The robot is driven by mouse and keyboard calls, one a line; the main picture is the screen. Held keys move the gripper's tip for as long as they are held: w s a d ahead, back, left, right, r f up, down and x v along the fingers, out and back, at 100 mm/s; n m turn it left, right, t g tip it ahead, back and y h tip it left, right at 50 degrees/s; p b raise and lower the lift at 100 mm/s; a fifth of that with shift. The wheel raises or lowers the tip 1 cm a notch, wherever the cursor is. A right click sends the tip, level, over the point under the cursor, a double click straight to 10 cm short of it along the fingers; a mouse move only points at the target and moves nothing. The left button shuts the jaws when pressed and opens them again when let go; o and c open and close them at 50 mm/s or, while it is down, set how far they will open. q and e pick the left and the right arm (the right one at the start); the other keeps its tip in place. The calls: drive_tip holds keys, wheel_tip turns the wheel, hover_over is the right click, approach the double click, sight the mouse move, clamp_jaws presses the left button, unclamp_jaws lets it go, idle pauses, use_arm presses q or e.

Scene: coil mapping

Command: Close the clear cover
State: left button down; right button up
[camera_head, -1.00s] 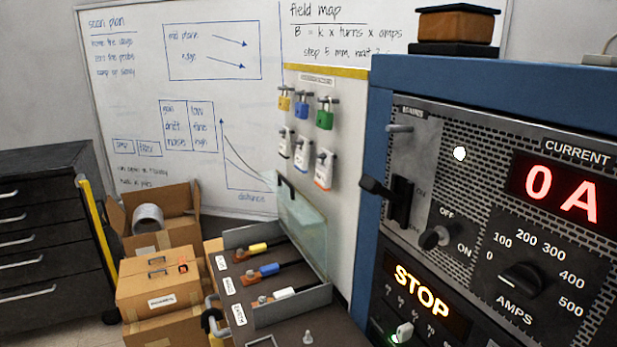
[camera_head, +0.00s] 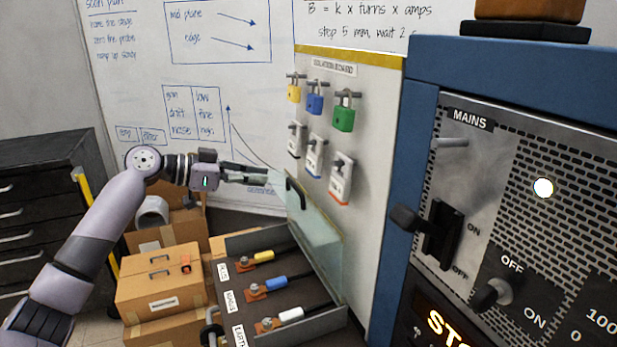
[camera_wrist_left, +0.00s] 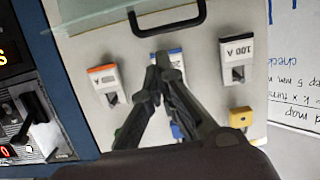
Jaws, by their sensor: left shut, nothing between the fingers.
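The clear cover (camera_head: 318,232) stands raised, hinged along the back right side of the grey terminal box (camera_head: 318,325). Its black handle (camera_head: 294,194) is at its upper left edge. My left gripper (camera_head: 283,178) is shut and empty, its fingertips close to the handle in the head view; I cannot tell whether they touch. In the left wrist view the fingers (camera_wrist_left: 162,62) lie just below the black handle (camera_wrist_left: 168,30) in the picture, with the cover's edge (camera_wrist_left: 95,14) beside it. The box holds yellow, blue and white plugs. My right gripper is not in view.
The isolation board (camera_head: 345,62) behind carries several padlocks and tags. The blue power cabinet (camera_head: 402,150) with mains and off/on switches stands right of the box. Cardboard boxes (camera_head: 160,290) and a dark drawer cabinet (camera_head: 40,200) are at the left.

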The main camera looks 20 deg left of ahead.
sight(297, 189)
use_arm(q)
drive_tip(key=p+x, duration=0.1)
drive_tip(key=x, duration=0.1)
drive_tip(key=p+x, duration=0.1)
drive_tip(key=x, duration=0.2)
drive_tip(key=p+x, duration=0.1)
drive_tip(key=x, duration=0.2)
drive_tip(key=shift+w+d+r, duration=0.15)
drive_tip(key=shift+d+r, duration=0.15)
drive_tip(key=shift+d, duration=0.05)
drive_tip(key=shift+w+d+f+p, duration=0.25)
drive_tip(key=shift+w+d+p, duration=0.1)
drive_tip(key=shift+w, duration=0.05)
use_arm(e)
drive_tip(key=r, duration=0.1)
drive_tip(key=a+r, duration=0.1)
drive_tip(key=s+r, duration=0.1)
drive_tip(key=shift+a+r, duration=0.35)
use_arm(q)
drive_tip(key=shift+f, duration=0.1)
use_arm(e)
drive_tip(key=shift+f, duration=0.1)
